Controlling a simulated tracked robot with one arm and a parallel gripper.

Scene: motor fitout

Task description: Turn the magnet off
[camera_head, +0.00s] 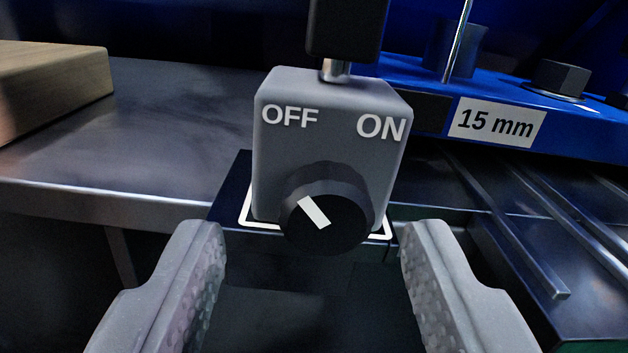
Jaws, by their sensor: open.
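The magnet (275,155) is a grey block with a black knob (345,222) on its front face. OFF is printed at its upper left and ON at its upper right. The white mark on the knob slants up and to the left, towards OFF. A dark post with a short metal stem rises from the block's top. My gripper (314,232) is open, with one finger on each side of the knob at a little below its height. Both fingers are apart from the knob and nothing is between them that they touch.
The block stands on a white-outlined dark patch (228,205) at the edge of a metal bench (170,140). A wooden block (55,85) lies at left. A blue fixture with a "15 mm" label (497,122) and bolts is at right, above metal rails (520,250).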

